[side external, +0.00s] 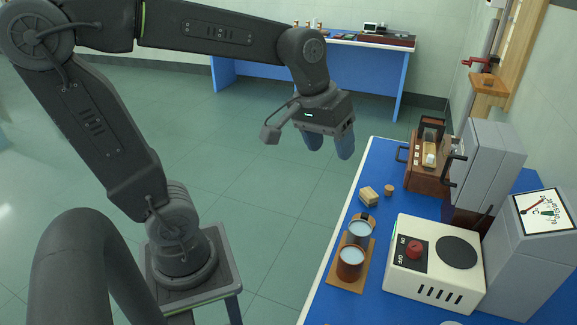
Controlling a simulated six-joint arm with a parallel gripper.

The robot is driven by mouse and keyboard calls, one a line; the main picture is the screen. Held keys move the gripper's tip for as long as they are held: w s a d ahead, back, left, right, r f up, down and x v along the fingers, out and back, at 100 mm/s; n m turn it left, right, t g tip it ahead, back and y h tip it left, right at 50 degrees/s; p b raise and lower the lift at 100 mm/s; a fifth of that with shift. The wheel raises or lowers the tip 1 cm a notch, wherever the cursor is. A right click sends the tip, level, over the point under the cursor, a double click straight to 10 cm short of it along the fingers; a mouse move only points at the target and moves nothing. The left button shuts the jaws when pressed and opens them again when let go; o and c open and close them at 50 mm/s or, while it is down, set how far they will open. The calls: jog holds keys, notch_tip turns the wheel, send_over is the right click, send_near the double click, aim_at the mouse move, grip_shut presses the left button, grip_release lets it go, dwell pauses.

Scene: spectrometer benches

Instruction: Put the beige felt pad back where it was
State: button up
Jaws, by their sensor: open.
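A small beige block (369,195), which looks like the felt pad, lies on the blue bench (343,225) near its left edge. My gripper (329,143) is open and empty, with its blue fingers pointing down. It hangs in the air up and to the left of the pad, apart from it, and appears over the floor beside the bench. A brown wooden box (426,180) with a pale piece (430,158) inside stands behind the pad; I cannot tell what that piece is.
A small brown cork (389,190) lies right beside the pad. Two mugs (350,262) stand on a wooden tray nearer the camera. A white hotplate (433,265) and grey instruments (545,255) fill the right side. A second blue bench (300,72) stands far back.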

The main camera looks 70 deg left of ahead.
jog(key=s+d+f+m+t, duration=0.1)
jog(key=s+d+m+t, duration=0.1)
jog(key=s+m, duration=0.3)
jog(key=s, duration=0.3)
jog(key=shift+s+f+y, duration=0.3)
jog(key=shift+s+f, duration=0.1)
dwell(0.6)
